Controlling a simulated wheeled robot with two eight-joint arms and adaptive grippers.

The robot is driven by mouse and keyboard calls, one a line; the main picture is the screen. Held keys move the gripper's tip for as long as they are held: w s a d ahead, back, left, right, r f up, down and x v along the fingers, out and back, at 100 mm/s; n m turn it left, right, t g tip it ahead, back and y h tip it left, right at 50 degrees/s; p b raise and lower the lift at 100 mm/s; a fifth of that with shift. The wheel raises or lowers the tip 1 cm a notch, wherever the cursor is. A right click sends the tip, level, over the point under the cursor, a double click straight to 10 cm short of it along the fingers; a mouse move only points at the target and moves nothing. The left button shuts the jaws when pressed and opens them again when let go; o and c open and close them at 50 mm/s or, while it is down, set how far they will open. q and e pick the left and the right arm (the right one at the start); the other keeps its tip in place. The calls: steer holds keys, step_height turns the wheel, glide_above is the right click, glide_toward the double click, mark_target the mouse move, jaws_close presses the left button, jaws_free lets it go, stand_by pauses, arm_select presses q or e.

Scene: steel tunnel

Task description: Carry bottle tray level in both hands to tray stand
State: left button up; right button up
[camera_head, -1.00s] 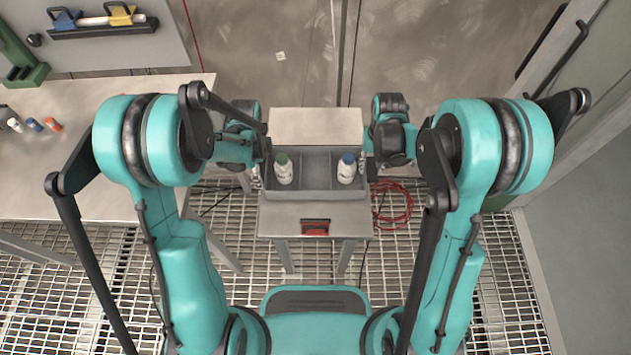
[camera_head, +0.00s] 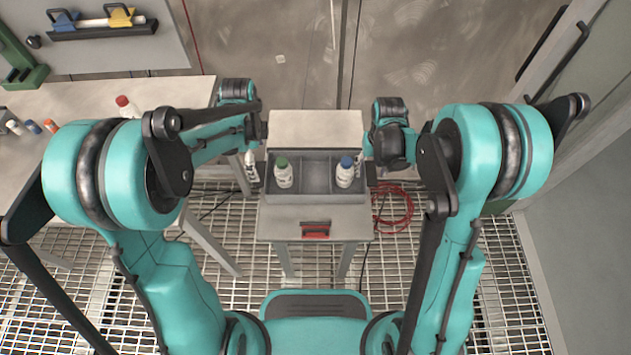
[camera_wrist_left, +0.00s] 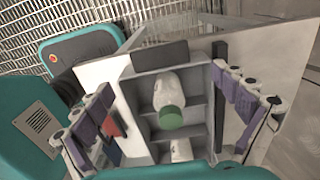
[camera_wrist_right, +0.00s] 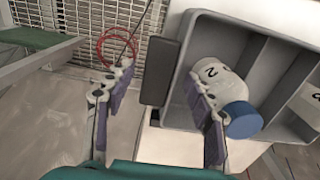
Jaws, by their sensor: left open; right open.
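The grey bottle tray (camera_head: 318,197) sits on a small table (camera_head: 275,226), with a white green-capped bottle (camera_head: 283,174) in its left compartment and a white blue-capped bottle (camera_head: 346,172) in its right one. My left gripper (camera_head: 251,168) is open at the tray's left end; in the left wrist view its purple fingers (camera_wrist_left: 165,115) are spread with the tray between them in the picture. My right gripper (camera_head: 369,170) is open at the right end. Contact cannot be told.
A workbench (camera_head: 90,95) with several small bottles stands at the left, and a grey wall (camera_head: 590,190) at the right.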

steer(key=shift+r, duration=0.15)
arm_select(q)
step_height(320, 180, up, 4)
steer(key=shift+r, duration=0.15)
arm_select(e)
step_height(320, 180, up, 12)
stand_by(0.4)
